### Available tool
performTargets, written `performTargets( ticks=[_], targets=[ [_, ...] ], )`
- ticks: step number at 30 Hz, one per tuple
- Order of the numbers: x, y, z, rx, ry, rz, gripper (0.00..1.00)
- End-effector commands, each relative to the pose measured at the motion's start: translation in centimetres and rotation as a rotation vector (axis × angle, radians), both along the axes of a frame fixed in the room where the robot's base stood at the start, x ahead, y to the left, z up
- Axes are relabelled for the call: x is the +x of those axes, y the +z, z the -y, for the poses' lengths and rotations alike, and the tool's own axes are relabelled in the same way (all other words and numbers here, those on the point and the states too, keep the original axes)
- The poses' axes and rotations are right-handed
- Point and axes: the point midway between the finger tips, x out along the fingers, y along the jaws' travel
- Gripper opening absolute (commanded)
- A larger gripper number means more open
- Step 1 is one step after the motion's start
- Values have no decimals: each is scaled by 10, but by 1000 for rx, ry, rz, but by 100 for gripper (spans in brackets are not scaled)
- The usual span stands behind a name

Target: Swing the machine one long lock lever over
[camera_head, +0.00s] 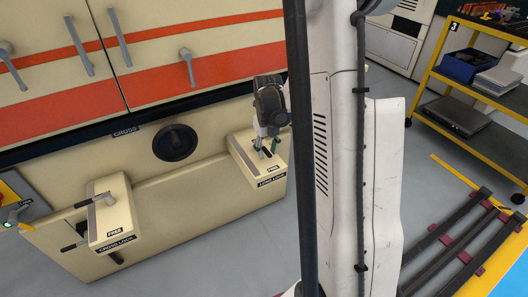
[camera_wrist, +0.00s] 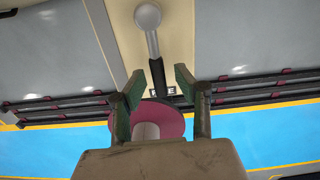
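The long lock box (camera_head: 245,160) is cream, with LONG LOCK and FREE labels, at the right end of the machine's low front. Its lever (camera_wrist: 152,42) shows in the wrist view as a grey shaft with a round knob (camera_wrist: 148,16) and a dark lower part. My gripper (camera_head: 266,148) is over this box, fingers pointing down, and hides most of the lever in the head view. In the wrist view my gripper (camera_wrist: 158,82) has its green-padded fingers apart. The lever's dark part lies between or just beyond the tips; contact cannot be told.
The cross lock box (camera_head: 112,222) with its own lever (camera_head: 103,199) stands at the left of the machine front. A round black dial (camera_head: 176,143) is between the boxes. A yellow shelf cart (camera_head: 480,85) and dark rails (camera_head: 450,240) are at the right. Grey floor lies between.

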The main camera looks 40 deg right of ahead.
Motion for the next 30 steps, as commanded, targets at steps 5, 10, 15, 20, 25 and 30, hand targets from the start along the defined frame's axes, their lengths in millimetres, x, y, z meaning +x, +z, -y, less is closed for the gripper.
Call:
performTargets(
  ticks=[5,10,15,20,25,30],
  targets=[
    [0,0,0,0,1,0,31],
    [0,5,0,0,2,0,31],
    [0,19,0,0,2,0,31],
    [0,32,0,0,2,0,31],
    [0,47,0,0,2,0,31],
    [0,60,0,0,3,0,31]
  ],
)
